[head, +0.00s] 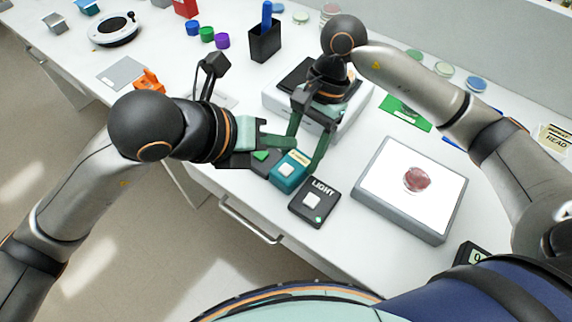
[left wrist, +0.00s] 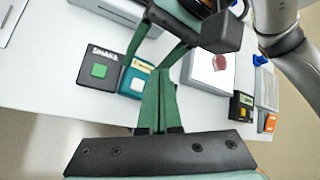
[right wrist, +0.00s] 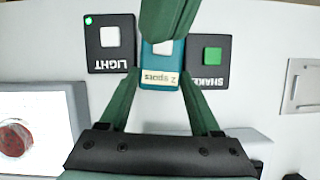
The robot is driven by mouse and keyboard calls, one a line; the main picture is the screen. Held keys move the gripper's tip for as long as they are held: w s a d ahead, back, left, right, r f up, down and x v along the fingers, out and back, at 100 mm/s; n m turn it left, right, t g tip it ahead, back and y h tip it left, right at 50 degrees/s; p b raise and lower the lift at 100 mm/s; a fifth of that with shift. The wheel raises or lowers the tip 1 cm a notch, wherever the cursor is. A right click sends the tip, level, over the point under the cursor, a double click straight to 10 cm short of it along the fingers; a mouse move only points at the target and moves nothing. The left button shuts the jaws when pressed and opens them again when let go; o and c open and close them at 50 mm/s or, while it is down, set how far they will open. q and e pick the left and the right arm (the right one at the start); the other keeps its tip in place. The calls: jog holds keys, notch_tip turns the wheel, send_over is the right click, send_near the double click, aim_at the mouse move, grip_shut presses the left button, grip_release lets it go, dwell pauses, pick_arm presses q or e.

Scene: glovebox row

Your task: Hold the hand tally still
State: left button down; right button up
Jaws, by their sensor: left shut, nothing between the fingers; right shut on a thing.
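The hand tally is a small teal box (head: 289,172) with a pale button and a cream label. It stands on the bench between two black button boxes. My right gripper (head: 301,155) comes from above, its green fingers on either side of the tally. In the right wrist view the left fingers (right wrist: 166,25) hide part of the tally. Whether they touch it is unclear.
The LIGHT box (head: 313,203) and the SHAKE box (right wrist: 209,58) flank the tally closely. A lit white panel (head: 386,200) with a red dish (head: 417,179) lies to the right. A white instrument (head: 350,120) stands behind. The bench's front edge is close.

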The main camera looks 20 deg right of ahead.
aim_at(286, 170)
dwell(0.6)
pick_arm(q)
notch_tip(286, 170, up, 4)
jog(key=shift+f, duration=0.1)
jog(key=shift+f, duration=0.1)
dwell(0.3)
jog(key=shift+f, duration=4.35)
jog(key=shift+f, duration=0.4)
